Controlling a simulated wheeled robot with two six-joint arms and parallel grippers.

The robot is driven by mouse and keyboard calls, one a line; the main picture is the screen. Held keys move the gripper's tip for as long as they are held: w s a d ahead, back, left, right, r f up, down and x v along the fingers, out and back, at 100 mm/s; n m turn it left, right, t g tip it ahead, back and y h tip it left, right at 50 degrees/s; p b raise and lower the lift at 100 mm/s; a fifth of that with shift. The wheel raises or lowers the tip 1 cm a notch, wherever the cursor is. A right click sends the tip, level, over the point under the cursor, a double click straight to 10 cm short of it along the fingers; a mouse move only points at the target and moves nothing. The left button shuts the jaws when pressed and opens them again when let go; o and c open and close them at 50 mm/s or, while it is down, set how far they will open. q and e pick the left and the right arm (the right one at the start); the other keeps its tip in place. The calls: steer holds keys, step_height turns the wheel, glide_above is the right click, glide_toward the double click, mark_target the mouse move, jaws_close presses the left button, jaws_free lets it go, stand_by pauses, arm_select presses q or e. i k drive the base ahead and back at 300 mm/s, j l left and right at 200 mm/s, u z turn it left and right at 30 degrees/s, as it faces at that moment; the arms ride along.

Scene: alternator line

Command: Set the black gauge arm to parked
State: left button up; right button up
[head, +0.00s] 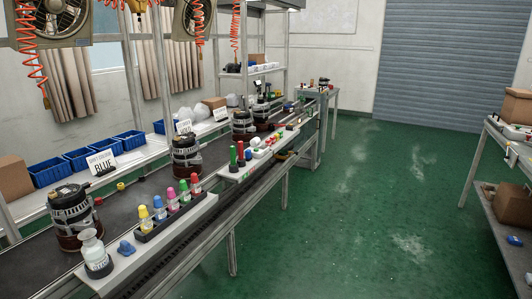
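I cannot pick out the black gauge arm with certainty; several dark parts on the line are too small to tell apart. Small dark upright parts (258,87) stand near the far end of the line. A small table (334,95) at the far end carries a few small red and dark items, also too small to name. Neither of my grippers shows in the head view.
A long conveyor (130,196) carries several alternators (186,157). A white ledge (128,262) along its near side holds colored bottles (171,199). Blue bins (47,172) line the back shelf. A rack (488,160) stands right. The green floor (360,210) between is clear.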

mark_target(257, 83)
steer(key=i, duration=1.5)
steer(key=i+l+u, duration=0.1)
steer(key=i, duration=1.35)
steer(key=l+u, duration=0.3)
steer(key=l, duration=2.65)
